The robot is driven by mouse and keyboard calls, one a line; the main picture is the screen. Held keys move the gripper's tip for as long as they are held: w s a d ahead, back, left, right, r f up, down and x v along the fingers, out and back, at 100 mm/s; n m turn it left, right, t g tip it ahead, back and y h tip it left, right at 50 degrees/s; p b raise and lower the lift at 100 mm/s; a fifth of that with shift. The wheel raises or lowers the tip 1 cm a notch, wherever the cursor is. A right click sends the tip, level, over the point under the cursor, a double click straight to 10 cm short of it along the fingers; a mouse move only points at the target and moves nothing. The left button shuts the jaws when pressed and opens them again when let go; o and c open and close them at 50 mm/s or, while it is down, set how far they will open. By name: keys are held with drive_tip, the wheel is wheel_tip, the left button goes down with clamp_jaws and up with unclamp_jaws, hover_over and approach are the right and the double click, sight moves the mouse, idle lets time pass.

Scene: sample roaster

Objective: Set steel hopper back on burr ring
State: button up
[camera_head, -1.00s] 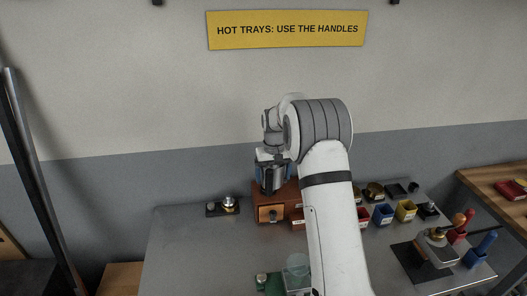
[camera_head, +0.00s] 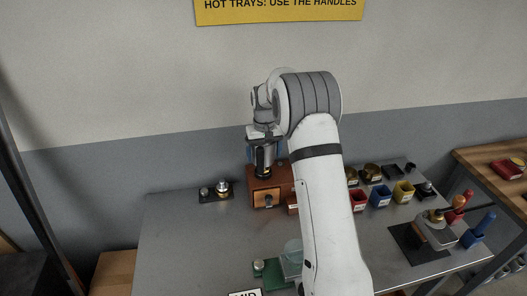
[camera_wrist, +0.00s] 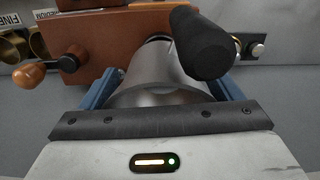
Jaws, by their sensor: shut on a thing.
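The steel hopper (camera_wrist: 160,88) is a smooth grey flared body between my gripper's blue fingers in the wrist view. My gripper (camera_wrist: 163,82) is shut on it. In the head view my gripper (camera_head: 263,152) is at the wooden grinder box (camera_head: 260,198), with the dark hopper (camera_head: 264,166) under it, at the box's top. The box also shows in the wrist view (camera_wrist: 110,32), behind the hopper. The burr ring is hidden, so I cannot tell whether the hopper touches it. A black rounded knob (camera_wrist: 200,42) covers part of the hopper's right side.
A black pad with small metal pieces (camera_head: 217,191) lies left of the box. Coloured bins (camera_head: 380,195) stand to the right, near a tool stand (camera_head: 435,232). A green-based device (camera_head: 272,272) is at the front. The metal table (camera_head: 190,240) is clear at front left.

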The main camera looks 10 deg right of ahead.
drive_tip(key=shift+f+b, duration=1.3)
drive_tip(key=shift+f, duration=1)
drive_tip(key=shift+f+b, duration=0.9)
drive_tip(key=shift+f, duration=0.3)
drive_tip(key=o, duration=0.9)
wheel_tip(320, 180, up, 7)
drive_tip(key=shift+r+b, duration=0.2)
drive_tip(key=shift+b, duration=0.45)
drive_tip(key=shift+r, duration=0.25)
